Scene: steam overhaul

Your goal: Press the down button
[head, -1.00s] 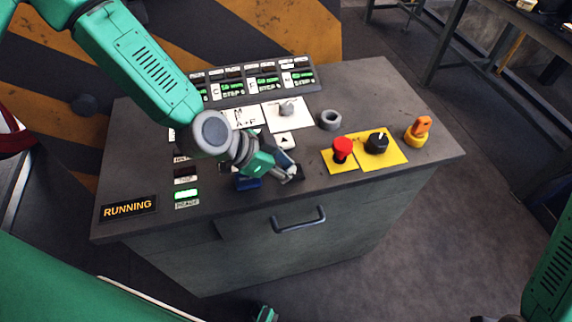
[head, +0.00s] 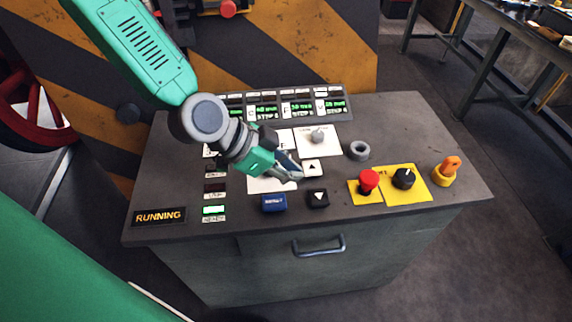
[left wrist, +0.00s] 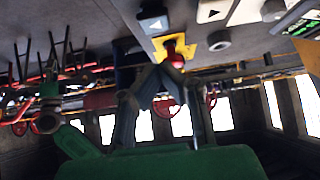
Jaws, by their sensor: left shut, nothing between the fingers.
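The down button (head: 318,198) is a black square with a white downward triangle, near the front of the console top. It also shows in the left wrist view (left wrist: 153,21), at the top. The white up button (head: 312,167) sits just behind it. My left gripper (head: 294,176) is shut and empty. In the head view its tips appear just behind and left of the down button, clear of its face. The gripper fingers (left wrist: 164,80) also show in the left wrist view. My right gripper is not in view.
A blue button (head: 273,203) lies left of the down button. A red mushroom button (head: 368,180), a black knob (head: 404,178) and an orange switch (head: 449,170) stand to the right. A drawer handle (head: 319,247) sticks out below. A "RUNNING" sign (head: 159,216) is at front left.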

